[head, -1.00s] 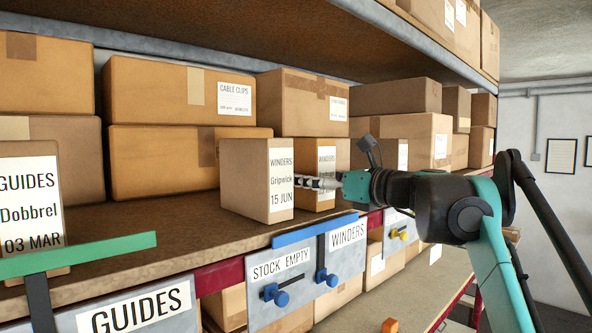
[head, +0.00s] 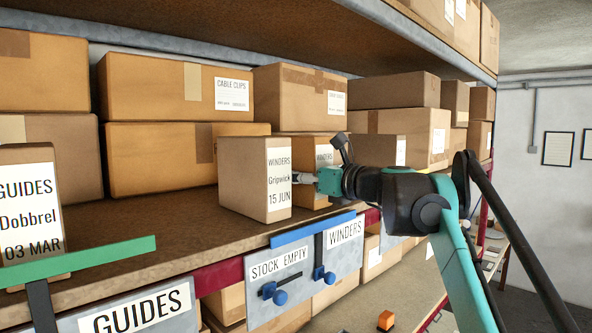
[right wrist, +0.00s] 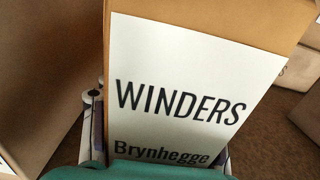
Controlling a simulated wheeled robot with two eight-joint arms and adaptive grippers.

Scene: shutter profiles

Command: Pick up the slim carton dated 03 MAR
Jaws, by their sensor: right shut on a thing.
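The slim carton dated 03 MAR (head: 30,210), labelled GUIDES Dobbrel, stands upright on the shelf at the far left in the head view, away from any gripper. My right gripper (head: 304,178) is at the WINDERS cartons. In the right wrist view its fingers lie on both sides of a slim carton labelled WINDERS Brynhegge (right wrist: 180,95), and it is shut on that carton. The same carton shows in the head view (head: 322,155), partly hidden behind the WINDERS Gripwick 15 JUN carton (head: 245,180). My left gripper is not in view.
Larger boxes, including CABLE CLIPS (head: 175,88), fill the back of the shelf (head: 150,222). A green bar (head: 80,262) crosses before the GUIDES carton, and a blue bar (head: 312,229) before the WINDERS cartons. Shelf room is free between the GUIDES and Gripwick cartons.

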